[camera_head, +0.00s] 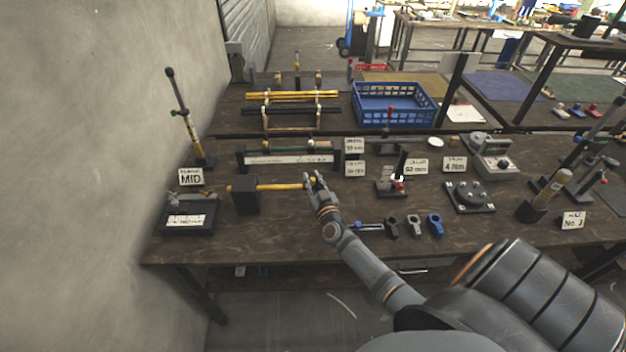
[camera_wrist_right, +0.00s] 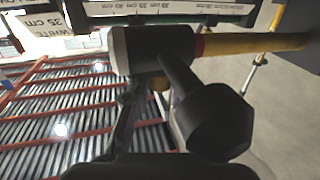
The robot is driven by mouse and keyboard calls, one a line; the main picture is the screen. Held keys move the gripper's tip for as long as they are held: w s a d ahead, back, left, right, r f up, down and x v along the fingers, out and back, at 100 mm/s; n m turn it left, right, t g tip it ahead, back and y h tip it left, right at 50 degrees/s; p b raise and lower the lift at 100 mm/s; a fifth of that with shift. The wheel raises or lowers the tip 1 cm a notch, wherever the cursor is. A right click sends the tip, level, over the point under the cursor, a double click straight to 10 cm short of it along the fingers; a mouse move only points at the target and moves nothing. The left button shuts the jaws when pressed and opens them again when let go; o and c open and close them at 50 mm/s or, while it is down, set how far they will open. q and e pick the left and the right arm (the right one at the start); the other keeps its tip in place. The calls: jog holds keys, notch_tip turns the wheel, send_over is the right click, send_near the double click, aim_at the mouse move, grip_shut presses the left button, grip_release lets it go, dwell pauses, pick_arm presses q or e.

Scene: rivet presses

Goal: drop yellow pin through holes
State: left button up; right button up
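The yellow pin (camera_head: 280,187) lies level. Its left part meets a black block (camera_head: 245,196) on the bench, and a short yellow end shows at the block's left side. My right gripper (camera_head: 313,179) is at the pin's right end, with its fingers around or beside that end. In the right wrist view the yellow pin (camera_wrist_right: 255,43) runs right to the dark block, with a red band and a thick dark cylinder at its near end. The fingers reach up to this cylinder, but whether they grip it is unclear. My left gripper is out of view.
A dark rack with a white scale strip (camera_head: 290,159) stands just behind the pin. A black box (camera_head: 188,219) is left of the block. A blue basket (camera_head: 393,106) stands farther back. Small clamps (camera_head: 413,226) lie right of my right gripper. The bench front left is clear.

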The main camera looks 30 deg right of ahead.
jog(key=o, duration=0.4)
jog(key=shift+c, duration=0.2)
jog(key=v, duration=1.2)
